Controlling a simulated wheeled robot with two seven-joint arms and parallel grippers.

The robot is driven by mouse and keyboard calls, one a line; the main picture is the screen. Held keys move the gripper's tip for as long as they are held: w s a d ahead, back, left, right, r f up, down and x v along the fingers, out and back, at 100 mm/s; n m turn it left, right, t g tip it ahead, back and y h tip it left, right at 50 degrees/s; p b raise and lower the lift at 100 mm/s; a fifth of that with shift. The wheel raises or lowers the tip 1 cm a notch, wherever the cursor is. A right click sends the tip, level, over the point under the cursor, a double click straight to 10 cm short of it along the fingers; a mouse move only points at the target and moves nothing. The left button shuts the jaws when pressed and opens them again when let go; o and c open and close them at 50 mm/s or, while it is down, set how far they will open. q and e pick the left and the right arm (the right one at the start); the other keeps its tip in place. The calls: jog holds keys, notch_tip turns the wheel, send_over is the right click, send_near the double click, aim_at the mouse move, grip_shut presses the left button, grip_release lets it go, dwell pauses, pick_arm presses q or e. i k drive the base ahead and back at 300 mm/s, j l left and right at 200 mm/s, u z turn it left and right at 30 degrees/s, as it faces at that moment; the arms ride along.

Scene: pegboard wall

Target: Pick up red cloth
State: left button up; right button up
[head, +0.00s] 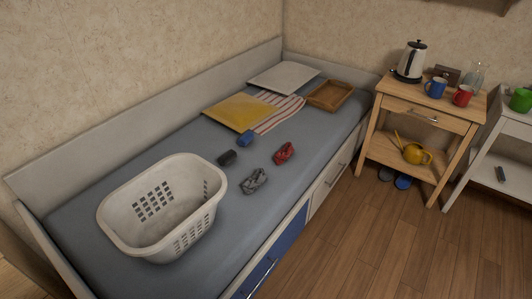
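A small crumpled red cloth (284,152) lies on the grey-blue mattress of the bed (300,120), near its front edge. A crumpled grey cloth (254,181) lies to its left and nearer to me. A small blue folded item (245,139) and a dark one (227,158) lie to its left. Neither of my grippers shows in the head view, and nothing touches the red cloth.
A white laundry basket (163,205) stands on the near part of the bed. A yellow cushion (239,112), a striped cloth (277,113), a white pillow (284,77) and a wooden tray (329,95) lie farther back. A wooden side table (418,118) stands right; the floor (400,240) in front is clear.

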aim_at(286, 153)
jog(key=i+l+u, duration=0.25)
jog(key=l+u, duration=0.3)
jog(key=i+l+u, duration=0.1)
jog(key=l, duration=0.3)
jog(key=i+l, duration=0.2)
jog(key=l, duration=0.2)
jog(key=i+l+u, duration=0.15)
jog(key=l, duration=0.3)
jog(key=i+l+u, duration=0.1)
jog(key=l, duration=0.3)
jog(key=i+l, duration=0.1)
jog(key=l, duration=0.25)
jog(key=i+l, duration=0.1)
jog(key=l, duration=0.3)
jog(key=i+l, duration=0.1)
jog(key=l, duration=0.25)
jog(key=i+l, duration=0.1)
jog(key=l, duration=0.25)
